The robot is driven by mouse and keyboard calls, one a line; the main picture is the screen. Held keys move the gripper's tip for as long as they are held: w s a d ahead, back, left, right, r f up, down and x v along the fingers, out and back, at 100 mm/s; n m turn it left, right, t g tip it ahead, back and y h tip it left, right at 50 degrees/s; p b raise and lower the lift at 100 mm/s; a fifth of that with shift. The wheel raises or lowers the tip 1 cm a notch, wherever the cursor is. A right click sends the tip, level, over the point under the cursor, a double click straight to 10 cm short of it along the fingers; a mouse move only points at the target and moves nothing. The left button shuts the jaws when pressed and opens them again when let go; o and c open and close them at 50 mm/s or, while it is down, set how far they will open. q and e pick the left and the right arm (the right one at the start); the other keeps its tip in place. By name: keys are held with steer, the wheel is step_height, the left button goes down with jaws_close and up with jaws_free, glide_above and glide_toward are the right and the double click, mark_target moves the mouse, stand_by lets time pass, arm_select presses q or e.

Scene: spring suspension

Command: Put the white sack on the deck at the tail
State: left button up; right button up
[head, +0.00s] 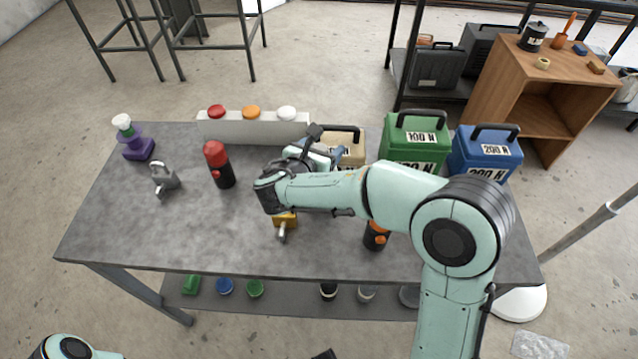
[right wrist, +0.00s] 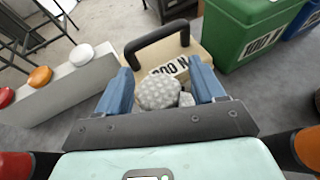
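My right gripper (right wrist: 162,86) is open, its two blue fingers wide apart. In the head view the right gripper (head: 326,152) is over the back of the table, partly hidden by my own arm. Between the fingers in the right wrist view is a rounded pale grey object with white dots (right wrist: 158,92), in front of a tan case (right wrist: 190,62). It may be the white sack, but I cannot tell for sure, nor whether a finger touches it. I cannot make out the deck or its tail. My left gripper is not in view.
On the grey table (head: 120,225) stand a green case (head: 412,148), a blue case (head: 484,155), a white block with coloured knobs (head: 255,130), a red-black canister (head: 218,165) and a grey clamp (head: 164,178). The table's front left is clear.

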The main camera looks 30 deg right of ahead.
jaws_close()
steer(key=shift+r, duration=0.1)
